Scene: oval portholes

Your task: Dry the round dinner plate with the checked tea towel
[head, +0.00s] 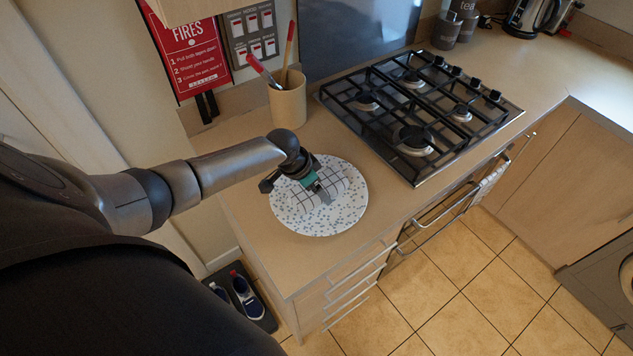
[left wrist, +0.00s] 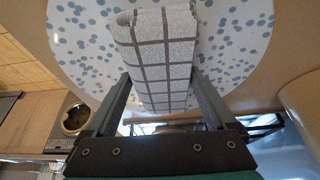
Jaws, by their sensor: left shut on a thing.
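The round dinner plate (head: 345,213), white with blue-grey spots, lies flat on the wooden counter left of the hob. The checked tea towel (head: 337,178), pale with dark grid lines, is a folded pad over the middle of the plate. My left gripper (head: 322,193) is above the plate, shut on the towel. In the left wrist view the towel (left wrist: 165,45) sits between the two fingers (left wrist: 163,82), with the spotted plate (left wrist: 85,45) behind it. Whether the towel presses on the plate is hard to tell. My right gripper is not in view.
A beige pot (head: 288,105) with red-handled utensils stands behind the plate against the wall. The black gas hob (head: 420,110) is to the right. Bare counter (head: 255,215) lies around the plate. Drawers with bar handles are below; shoes (head: 247,296) lie on the floor.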

